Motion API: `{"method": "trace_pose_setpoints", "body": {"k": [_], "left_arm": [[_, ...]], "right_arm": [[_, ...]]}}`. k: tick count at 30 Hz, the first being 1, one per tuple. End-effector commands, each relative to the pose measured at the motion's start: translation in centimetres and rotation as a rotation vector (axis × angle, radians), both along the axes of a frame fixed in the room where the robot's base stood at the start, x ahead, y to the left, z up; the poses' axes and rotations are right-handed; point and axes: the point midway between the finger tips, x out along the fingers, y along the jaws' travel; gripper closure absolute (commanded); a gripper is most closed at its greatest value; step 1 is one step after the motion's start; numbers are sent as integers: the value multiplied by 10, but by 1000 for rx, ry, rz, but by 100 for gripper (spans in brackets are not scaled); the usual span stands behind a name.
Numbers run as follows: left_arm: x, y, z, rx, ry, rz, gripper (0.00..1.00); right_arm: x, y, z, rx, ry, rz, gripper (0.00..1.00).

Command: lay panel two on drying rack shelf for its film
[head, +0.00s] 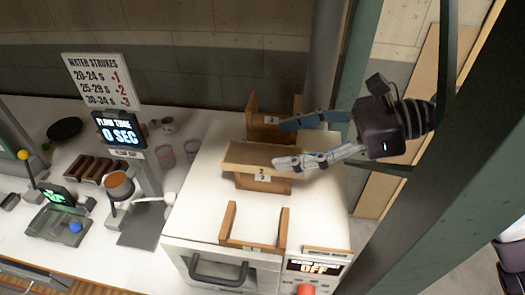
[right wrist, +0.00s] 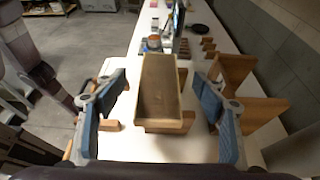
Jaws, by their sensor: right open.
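The tan panel (head: 262,155) lies flat across a wooden holder (head: 262,184) marked 2, on top of a white cabinet. In the right wrist view the panel (right wrist: 160,88) lies lengthwise between my two finger pads. My right gripper (head: 283,143) comes in from the right and is open, with one finger on each side of the panel's right end. In the right wrist view a gap shows between the panel and each finger of the gripper (right wrist: 160,92). My left gripper is not in view. I cannot tell which structure is the drying rack shelf.
A holder marked 3 (head: 272,120) stands behind and an empty wooden holder (head: 254,236) in front. The cabinet (head: 215,262) has a handle and a display (head: 313,268) reading OFF. A timer screen (head: 119,131) reads 0 SEC. A dark post (head: 440,160) stands at right.

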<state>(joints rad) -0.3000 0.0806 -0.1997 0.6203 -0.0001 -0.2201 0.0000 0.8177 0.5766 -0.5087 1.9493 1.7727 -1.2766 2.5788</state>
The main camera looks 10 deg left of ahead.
Motion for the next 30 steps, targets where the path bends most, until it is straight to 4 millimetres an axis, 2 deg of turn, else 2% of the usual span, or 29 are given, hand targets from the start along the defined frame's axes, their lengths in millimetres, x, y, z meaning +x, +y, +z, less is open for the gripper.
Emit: {"method": "trace_pose_setpoints", "body": {"k": [3, 7, 23, 26, 29, 30], "left_arm": [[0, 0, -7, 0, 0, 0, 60], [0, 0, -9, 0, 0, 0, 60], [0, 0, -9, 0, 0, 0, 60], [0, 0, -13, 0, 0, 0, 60], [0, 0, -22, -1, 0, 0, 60], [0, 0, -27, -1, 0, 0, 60]], "right_arm": [[1, -18, 6, -1, -2, -1, 36], [0, -28, 11, -1, -2, 1, 36], [1, -31, 13, 1, -3, 0, 36], [14, -34, 9, 12, -43, -26, 36], [49, -44, -2, 28, -159, -99, 36], [68, -51, -8, 29, -227, -141, 36]]}}
